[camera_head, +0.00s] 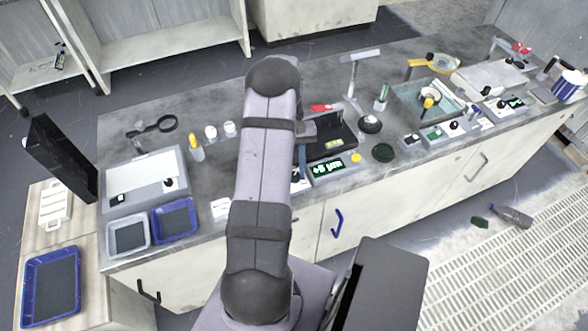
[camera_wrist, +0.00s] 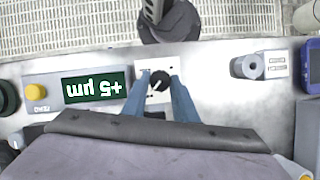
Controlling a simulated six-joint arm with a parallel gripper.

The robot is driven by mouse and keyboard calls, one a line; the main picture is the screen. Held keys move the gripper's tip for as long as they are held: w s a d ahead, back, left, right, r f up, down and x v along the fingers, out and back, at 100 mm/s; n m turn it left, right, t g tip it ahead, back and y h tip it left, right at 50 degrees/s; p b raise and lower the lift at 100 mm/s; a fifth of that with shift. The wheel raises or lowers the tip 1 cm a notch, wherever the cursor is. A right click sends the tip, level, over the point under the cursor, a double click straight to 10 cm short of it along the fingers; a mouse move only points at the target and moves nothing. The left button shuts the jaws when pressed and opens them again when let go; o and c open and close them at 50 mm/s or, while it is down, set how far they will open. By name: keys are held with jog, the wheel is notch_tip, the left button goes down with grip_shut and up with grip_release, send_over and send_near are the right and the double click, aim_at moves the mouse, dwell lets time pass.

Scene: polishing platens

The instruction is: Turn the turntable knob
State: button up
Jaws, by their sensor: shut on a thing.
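A small round black knob (camera_wrist: 159,80) with a pale pointer line sits on a white plate in the wrist view. My gripper (camera_wrist: 160,84) has its two blue fingers on either side of this knob, shut on it. Beside the knob, a green display (camera_wrist: 95,87) reads +5 µm, upside down in this view. In the head view my arm hides most of the gripper; a blue finger (camera_head: 302,158) shows beside the arm. The display (camera_head: 327,168) also shows there, just right of the arm. No label naming the knob is readable.
A yellow button (camera_wrist: 36,91) is beside the display. A grey cylinder (camera_wrist: 247,66) stands on the other side of the knob. In the head view, a dark round pad (camera_head: 383,152) lies to the right, and blue trays (camera_head: 192,232) are at the left front.

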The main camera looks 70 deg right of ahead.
dwell(0.5)
jog(key=o, duration=1)
jog(key=shift+o, duration=0.2)
jog(key=b+v, duration=0.1)
jog(key=v, duration=0.5)
jog(key=shift+d+r+b, duration=0.1)
jog(key=shift+r+b, duration=0.05)
jog(key=shift+b, duration=0.15)
jog(key=shift+w+d+r, duration=0.15)
jog(key=shift+r, duration=0.4)
